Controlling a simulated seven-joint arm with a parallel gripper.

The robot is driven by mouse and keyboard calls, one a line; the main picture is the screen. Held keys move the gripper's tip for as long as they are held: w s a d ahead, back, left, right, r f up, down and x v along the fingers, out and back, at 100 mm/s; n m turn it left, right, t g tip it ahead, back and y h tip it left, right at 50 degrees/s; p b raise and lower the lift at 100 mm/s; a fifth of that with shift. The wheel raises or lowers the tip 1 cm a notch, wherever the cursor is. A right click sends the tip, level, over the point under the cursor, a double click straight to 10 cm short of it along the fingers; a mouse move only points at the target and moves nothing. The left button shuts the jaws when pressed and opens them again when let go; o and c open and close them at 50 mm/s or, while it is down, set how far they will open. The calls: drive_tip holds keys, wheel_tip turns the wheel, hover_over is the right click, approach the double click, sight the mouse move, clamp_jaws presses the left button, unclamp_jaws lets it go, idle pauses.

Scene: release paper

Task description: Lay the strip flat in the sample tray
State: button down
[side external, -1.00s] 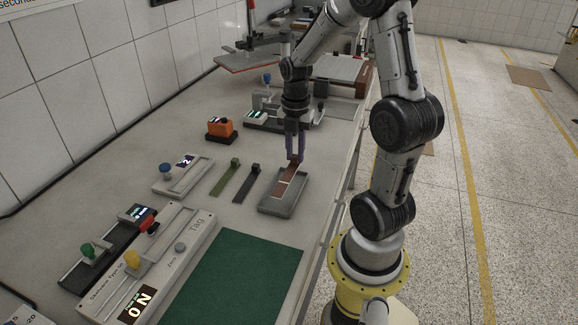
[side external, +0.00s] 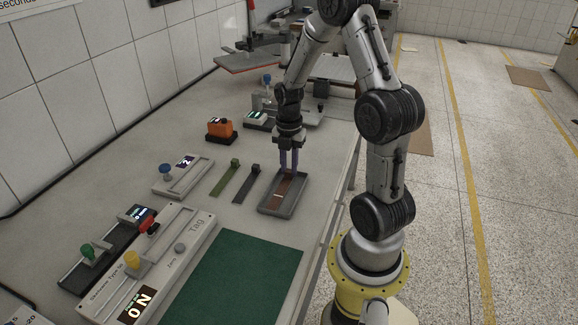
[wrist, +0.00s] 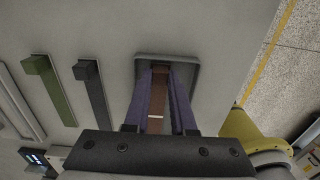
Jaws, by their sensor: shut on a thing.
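The strip (side external: 279,194) is brown with a pale band across it. It lies low inside the grey sample tray (side external: 264,210), and whether its whole length touches the tray floor cannot be told. My gripper (side external: 288,170) points down at the far end of the tray, its purple fingers shut on the strip's far end. In the wrist view the strip (wrist: 157,100) runs between the two fingers (wrist: 160,75), and the tray's rim (wrist: 150,56) shows beyond them. The fingers hide part of the strip and tray.
A green bar (side external: 225,178) and a black bar (side external: 247,184), each with a raised block, lie left of the tray. A tag device (side external: 180,248), a green mat (side external: 235,275) and an orange unit (side external: 221,129) stand around. The bench edge is close on the right.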

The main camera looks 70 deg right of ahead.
drive_tip(key=c, duration=1)
unclamp_jaws()
drive_tip(key=shift+f, duration=0.1)
wheel_tip(320, 180, up, 12)
drive_tip(key=f, duration=0.1)
wheel_tip(320, 180, up, 5)
drive_tip(key=m+t, duration=0.1)
drive_tip(key=m, duration=0.3)
hover_over(281, 190)
drive_tip(key=shift+s+a+r+m+t, duration=0.7)
drive_tip(key=shift+s+a+m, duration=0.85)
drive_tip(key=shift+a+m, duration=0.95)
drive_tip(key=shift+s+a+r+m+t, duration=0.5)
drive_tip(key=shift+s+a+m+t, duration=0.35)
drive_tip(key=shift+s+a+m, duration=1.15)
drive_tip(key=shift+s+a+r+m+t, duration=0.7)
drive_tip(key=shift+s+a+m, duration=0.4)
drive_tip(key=shift+a+m, duration=1.8)
drive_tip(key=shift+a+f+n, duration=0.1)
drive_tip(key=shift+a+n, duration=0.3)
